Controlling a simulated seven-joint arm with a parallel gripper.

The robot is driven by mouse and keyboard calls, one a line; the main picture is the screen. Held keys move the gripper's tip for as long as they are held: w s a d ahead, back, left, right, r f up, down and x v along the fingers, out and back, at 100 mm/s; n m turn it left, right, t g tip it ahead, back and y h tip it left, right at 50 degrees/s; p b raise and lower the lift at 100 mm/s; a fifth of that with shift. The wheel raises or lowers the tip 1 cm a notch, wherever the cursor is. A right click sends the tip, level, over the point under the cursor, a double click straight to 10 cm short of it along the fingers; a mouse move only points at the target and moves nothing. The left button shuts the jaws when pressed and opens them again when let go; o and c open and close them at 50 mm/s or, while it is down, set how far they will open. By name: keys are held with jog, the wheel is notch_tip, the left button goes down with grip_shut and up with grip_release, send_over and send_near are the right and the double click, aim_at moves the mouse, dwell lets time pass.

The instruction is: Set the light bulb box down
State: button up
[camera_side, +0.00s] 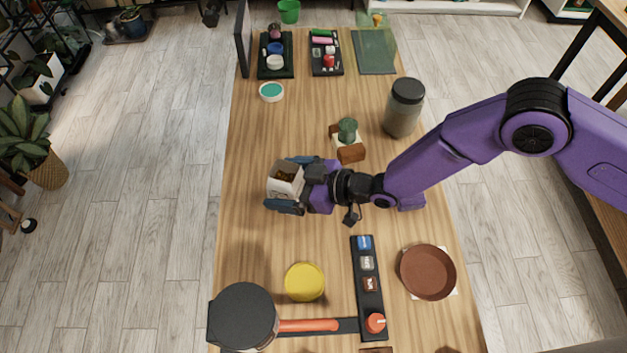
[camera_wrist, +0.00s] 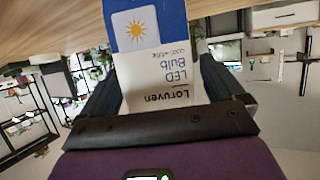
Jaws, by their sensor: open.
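The light bulb box (camera_side: 286,181) is white with a dark patch on its top and sits over the wooden table (camera_side: 250,225) near its left edge. In the wrist view the box (camera_wrist: 155,75) shows a blue band, a yellow sun and upside-down "LED Bulb" lettering. My gripper (camera_side: 285,186) is open, with one dark finger on each side of the box. The wrist view shows the fingers (camera_wrist: 158,88) flanking the box. Its underside is hidden, so contact with the tabletop cannot be seen clearly.
A small cactus pot (camera_side: 347,133) with a brown block and a grey jar (camera_side: 404,107) stand behind my arm. In front are a yellow disc (camera_side: 305,282), a black strip tray (camera_side: 368,300), a brown saucer (camera_side: 428,272) and a dark pan (camera_side: 243,317).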

jog(key=v, duration=1.1)
jog(key=shift+d+r, duration=0.25)
jog(key=shift+d, duration=0.05)
jog(key=s+d+r+g+h, duration=0.1)
jog(key=s+d+r+h, duration=0.15)
jog(key=d+r, duration=0.4)
jog(key=s+d+r+g+h, duration=0.15)
jog(key=d+r+h, duration=0.25)
jog(key=d, duration=0.5)
jog(key=s+d+r+g+h, duration=0.1)
jog(key=s+d+r+h, duration=0.1)
jog(key=s+d, duration=0.3)
jog(key=s+d+r+h, duration=0.1)
jog(key=s+d, duration=0.4)
jog(key=d, duration=0.7)
jog(key=s+d+r+g+h, duration=0.1)
jog(key=s+d+r+h, duration=0.1)
jog(key=s+d, duration=0.3)
jog(key=d+r, duration=0.1)
jog(key=d, duration=0.3)
jog(key=shift+s+r+m+g+h, duration=0.3)
jog(key=shift+r+m+g+h, duration=0.05)
jog(key=shift+m, duration=0.05)
